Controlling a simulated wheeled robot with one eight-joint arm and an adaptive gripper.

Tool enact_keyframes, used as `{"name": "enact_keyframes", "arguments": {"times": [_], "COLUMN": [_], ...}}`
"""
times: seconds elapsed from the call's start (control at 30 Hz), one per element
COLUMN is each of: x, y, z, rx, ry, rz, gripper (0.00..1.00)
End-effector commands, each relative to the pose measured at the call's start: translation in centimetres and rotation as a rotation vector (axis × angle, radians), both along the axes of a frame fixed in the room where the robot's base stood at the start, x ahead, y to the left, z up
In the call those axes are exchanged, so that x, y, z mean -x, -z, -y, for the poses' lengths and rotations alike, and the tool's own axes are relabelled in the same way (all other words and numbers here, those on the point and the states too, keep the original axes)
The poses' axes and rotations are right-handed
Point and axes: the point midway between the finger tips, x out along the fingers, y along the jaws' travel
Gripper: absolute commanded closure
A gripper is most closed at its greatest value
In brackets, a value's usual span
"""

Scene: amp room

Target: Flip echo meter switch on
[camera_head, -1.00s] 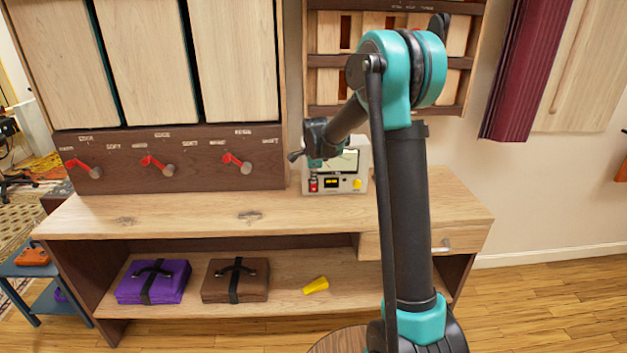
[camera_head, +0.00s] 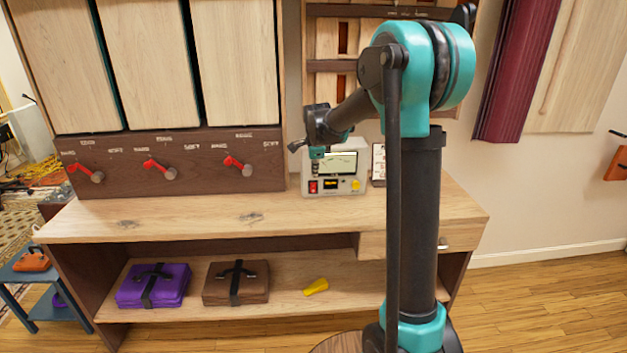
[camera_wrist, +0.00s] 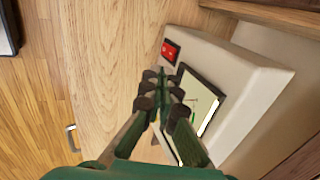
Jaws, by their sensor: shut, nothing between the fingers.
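In the wrist view the red switch (camera_wrist: 171,50) sits at the edge of the cream box (camera_wrist: 240,75), beyond my fingertips. My gripper (camera_wrist: 163,88) is shut and empty, in front of the dial screen in that view. In the head view my gripper (camera_head: 317,153) is above the switch. I cannot tell whether it touches the meter, or the switch's position.
The counter (camera_head: 200,215) is clear left of the meter. A small framed card (camera_head: 379,163) stands to its right. Red levers (camera_head: 160,168) line the dark panel at left. The shelf below holds a purple case (camera_head: 153,285), a brown case (camera_head: 236,283) and a yellow object (camera_head: 316,287).

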Motion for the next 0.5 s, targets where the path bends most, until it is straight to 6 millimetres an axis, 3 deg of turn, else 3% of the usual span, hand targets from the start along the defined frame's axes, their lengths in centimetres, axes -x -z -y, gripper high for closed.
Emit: {"name": "enact_keyframes", "arguments": {"times": [0.2, 0.5], "x": [0.6, 0.7], "y": [-3.0, -3.8], "z": [0.0, 0.0], "rx": [0.000, 0.000], "ry": [0.000, 0.000], "rz": [0.000, 0.000], "gripper": [1.00, 1.00]}}
